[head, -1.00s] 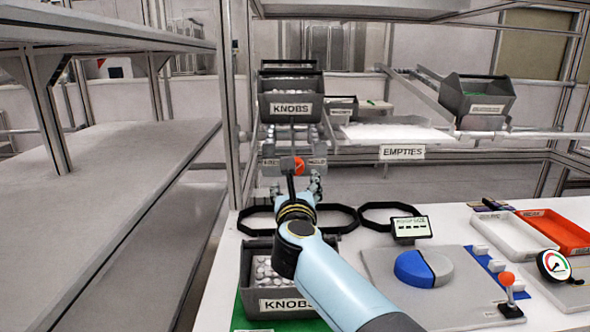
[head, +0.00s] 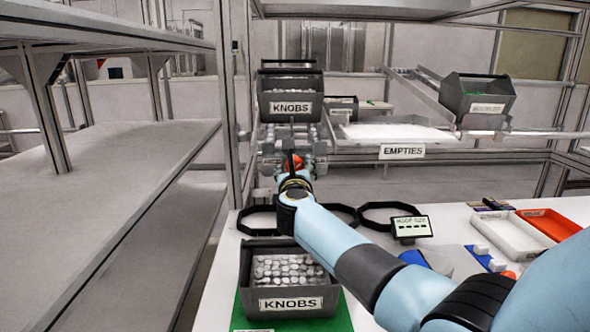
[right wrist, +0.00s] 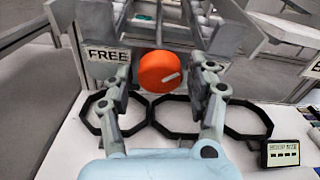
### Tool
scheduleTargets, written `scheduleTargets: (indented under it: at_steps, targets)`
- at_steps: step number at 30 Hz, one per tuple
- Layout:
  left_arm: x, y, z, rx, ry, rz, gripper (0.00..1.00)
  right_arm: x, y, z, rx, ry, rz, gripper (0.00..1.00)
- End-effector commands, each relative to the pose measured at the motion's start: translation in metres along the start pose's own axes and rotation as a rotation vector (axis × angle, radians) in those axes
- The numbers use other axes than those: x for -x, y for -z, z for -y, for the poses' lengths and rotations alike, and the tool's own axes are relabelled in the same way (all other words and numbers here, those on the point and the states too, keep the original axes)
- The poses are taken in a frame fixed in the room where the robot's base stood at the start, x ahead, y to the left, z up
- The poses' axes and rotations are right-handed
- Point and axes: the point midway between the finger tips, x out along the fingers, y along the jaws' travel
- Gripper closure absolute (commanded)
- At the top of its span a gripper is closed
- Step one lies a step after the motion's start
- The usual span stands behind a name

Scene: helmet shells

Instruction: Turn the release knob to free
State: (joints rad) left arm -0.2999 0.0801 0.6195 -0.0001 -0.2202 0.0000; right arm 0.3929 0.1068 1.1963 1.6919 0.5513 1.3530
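The orange round release knob (head: 292,164) sits on the front of the rack below the upper chute, partly hidden by my right gripper in the head view. In the right wrist view the knob (right wrist: 160,74) shows its face with a short white mark slanting up to the right. A FREE label (right wrist: 108,55) is to its left. My right gripper (right wrist: 163,82) is open, with one finger on each side of the knob. I cannot tell whether the fingers touch it. My left gripper is not in view.
A grey KNOBS bin (head: 289,108) stands on the chute above; another KNOBS bin (head: 246,286) is on a green mat in front. Black rings (head: 388,209) and a small display (head: 410,227) lie on the table. An EMPTIES label (head: 402,152) marks the lane to the right.

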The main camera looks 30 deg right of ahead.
Motion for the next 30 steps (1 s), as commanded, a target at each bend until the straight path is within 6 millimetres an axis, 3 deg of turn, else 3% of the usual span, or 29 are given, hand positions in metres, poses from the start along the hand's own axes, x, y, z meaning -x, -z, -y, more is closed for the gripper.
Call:
scheduleTargets:
  at_steps: [1, 10, 30]
  targets:
    - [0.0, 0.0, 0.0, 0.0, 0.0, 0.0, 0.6, 0.0001, 0.0, 0.0, 0.0, 0.0, 0.0, 0.52]
    - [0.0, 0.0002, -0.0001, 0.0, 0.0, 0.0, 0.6, 0.0003, 0.0, -0.0001, 0.0, 0.0, 0.0, 0.89]
    - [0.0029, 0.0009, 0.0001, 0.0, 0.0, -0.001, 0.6, 0.0001, -0.0004, -0.0006, 0.154, 0.032, 0.0, 0.89]
